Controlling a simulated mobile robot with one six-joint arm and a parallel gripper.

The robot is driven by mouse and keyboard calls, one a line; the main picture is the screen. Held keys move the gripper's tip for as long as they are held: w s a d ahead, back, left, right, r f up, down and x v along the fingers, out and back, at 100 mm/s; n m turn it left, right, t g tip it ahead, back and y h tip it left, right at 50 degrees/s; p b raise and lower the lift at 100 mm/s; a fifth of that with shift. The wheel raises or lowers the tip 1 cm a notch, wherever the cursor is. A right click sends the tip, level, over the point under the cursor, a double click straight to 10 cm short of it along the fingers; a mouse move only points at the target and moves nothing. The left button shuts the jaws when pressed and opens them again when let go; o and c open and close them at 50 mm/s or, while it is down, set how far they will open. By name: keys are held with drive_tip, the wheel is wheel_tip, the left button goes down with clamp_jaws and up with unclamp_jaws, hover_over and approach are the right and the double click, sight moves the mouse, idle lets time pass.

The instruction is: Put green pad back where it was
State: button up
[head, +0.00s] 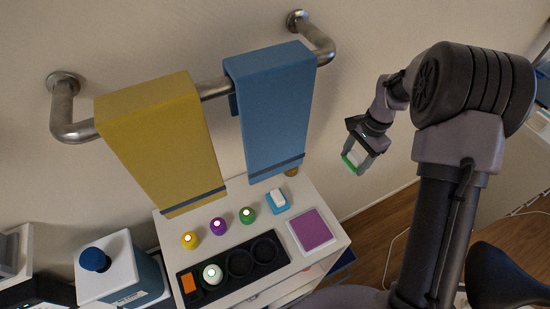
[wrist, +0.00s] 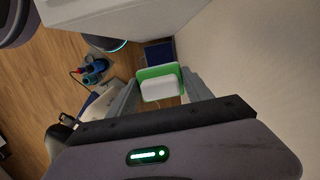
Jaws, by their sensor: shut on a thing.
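The green pad (head: 349,163) has a white block on its face.
The white cabinet top (head: 278,275) holds a purple square (head: 316,230), a black tray (head: 221,276) with round wells, and yellow, purple and green lit knobs. A yellow towel (head: 162,143) and blue towel (head: 271,107) hang from a wall rail (head: 213,89). A white-and-blue box (head: 122,267) stands left.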

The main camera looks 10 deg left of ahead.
drive_tip(key=p, duration=0.1)
hover_over(299, 194)
drive_tip(key=shift+w+d+r, duration=0.2)
drive_tip(key=shift+d+r, duration=0.15)
drive_tip(key=shift+s+a+f, duration=0.15)
wheel_tip(299, 194, down, 3)
drive_tip(key=shift+r, duration=0.1)
drive_tip(key=shift+f, duration=0.4)
drive_tip(key=o, duration=1.5)
drive_tip(key=shift+c, duration=0.2)
